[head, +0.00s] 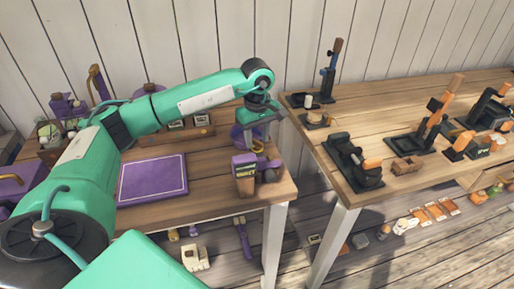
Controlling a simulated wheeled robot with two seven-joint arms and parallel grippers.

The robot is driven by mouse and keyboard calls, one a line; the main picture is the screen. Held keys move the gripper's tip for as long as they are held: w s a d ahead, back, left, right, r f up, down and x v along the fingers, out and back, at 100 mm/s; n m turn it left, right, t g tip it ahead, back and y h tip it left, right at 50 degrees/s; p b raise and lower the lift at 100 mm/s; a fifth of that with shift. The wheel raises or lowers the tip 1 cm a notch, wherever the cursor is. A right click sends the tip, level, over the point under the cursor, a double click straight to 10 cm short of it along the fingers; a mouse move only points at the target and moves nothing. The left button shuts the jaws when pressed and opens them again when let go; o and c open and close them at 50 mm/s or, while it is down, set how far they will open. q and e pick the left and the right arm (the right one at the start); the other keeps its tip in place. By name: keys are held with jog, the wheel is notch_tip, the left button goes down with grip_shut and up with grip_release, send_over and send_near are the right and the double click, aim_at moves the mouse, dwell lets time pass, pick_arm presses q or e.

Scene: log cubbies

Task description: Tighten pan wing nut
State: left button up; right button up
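My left gripper (261,132) hangs at the end of the teal arm, over the right end of the left table. It points down at a purple object (238,134) with a small yellow part (258,148) beside it. The fingers are small here, and I cannot tell whether they are open or touch anything. I cannot make out a pan wing nut for certain; the gripper and wrist partly cover this spot. My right gripper is not in view.
A purple and brown box (244,175) stands at the left table's front right corner. A purple mat (152,180) lies left of it. A gap separates this table from the right table (375,110), which holds several black and orange devices. Loose items lie on the floor below.

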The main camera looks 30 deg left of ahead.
pick_arm(q)
jog(key=shift+d+r+p, duration=0.2)
jog(key=shift+r+p, duration=0.65)
jog(key=shift+r, duration=0.7)
jog(key=shift+d+r+p, duration=0.15)
jog(key=shift+r+p, duration=0.7)
jog(key=shift+r, duration=0.7)
jog(key=shift+w, duration=0.1)
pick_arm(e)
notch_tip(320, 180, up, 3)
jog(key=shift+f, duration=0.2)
pick_arm(q)
notch_tip(320, 180, up, 14)
jog(key=b, duration=0.1)
jog(key=shift+f, duration=0.15)
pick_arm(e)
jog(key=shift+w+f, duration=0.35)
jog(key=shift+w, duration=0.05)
